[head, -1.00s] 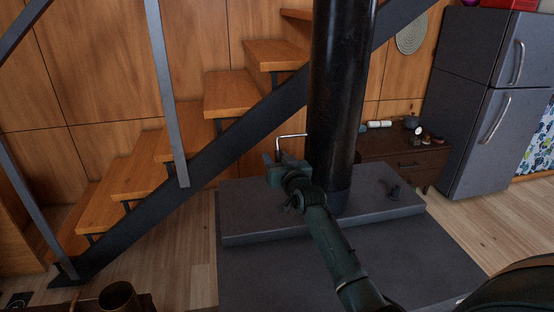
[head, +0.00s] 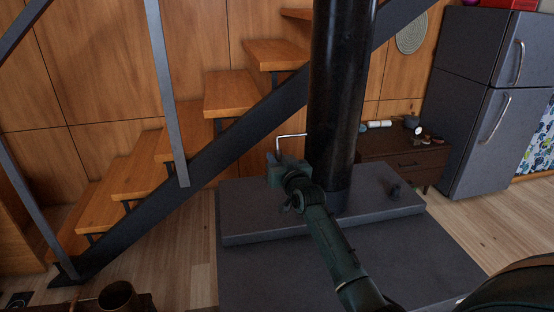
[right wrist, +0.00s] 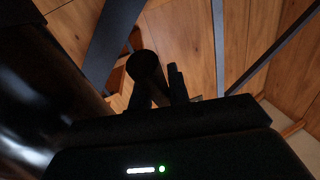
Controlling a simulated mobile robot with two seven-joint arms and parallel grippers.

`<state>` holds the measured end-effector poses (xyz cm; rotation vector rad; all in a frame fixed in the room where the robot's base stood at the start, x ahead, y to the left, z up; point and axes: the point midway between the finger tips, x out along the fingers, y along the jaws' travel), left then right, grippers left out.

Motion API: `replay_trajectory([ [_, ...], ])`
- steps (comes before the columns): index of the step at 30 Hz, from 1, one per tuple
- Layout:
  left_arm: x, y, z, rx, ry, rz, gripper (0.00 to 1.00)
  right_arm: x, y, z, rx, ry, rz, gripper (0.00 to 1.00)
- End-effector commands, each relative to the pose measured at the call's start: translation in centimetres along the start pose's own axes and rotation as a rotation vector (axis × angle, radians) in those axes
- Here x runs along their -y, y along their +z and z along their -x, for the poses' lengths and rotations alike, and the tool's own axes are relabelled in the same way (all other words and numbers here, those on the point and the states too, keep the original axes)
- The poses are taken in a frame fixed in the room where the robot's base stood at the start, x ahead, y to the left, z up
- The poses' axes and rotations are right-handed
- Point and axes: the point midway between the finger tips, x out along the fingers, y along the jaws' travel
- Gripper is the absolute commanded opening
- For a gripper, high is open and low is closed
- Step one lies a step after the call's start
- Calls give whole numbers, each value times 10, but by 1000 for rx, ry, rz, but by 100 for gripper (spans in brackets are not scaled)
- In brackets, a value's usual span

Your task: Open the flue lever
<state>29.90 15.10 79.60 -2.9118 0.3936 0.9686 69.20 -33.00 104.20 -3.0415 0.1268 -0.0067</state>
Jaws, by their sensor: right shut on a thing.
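The flue lever (head: 291,135) is a thin, pale bent rod on the left side of the black stovepipe (head: 338,90). It sticks out to the left and its end turns down. My right gripper (head: 274,158) is at that lower end, shut on the lever; the jaws hide the end of the rod. In the right wrist view the jaws (right wrist: 160,88) are dark silhouettes, and the grip itself is hard to make out there. My left gripper is not in view.
A grey raised slab (head: 270,212) carries the pipe. Wooden stairs with a dark metal stringer (head: 215,140) rise behind it. A low dark cabinet (head: 400,160) and a grey fridge (head: 490,100) stand to the right. Open floor lies at left (head: 165,260).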

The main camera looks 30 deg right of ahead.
Motion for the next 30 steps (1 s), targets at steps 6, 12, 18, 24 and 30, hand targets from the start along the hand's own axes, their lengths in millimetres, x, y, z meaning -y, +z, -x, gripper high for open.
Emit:
replay_trajectory([
  [6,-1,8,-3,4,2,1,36,-1,3,-1,-11,-1,3,0],
  [12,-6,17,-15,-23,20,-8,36,-2,10,-5,-77,-8,14,0],
  [18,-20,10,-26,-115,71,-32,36,-4,14,-12,-191,-19,35,0],
  [24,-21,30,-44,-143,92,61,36,-5,14,-20,-315,-31,56,0],
  [30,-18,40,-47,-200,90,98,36,-6,11,-26,-418,-41,74,0],
])
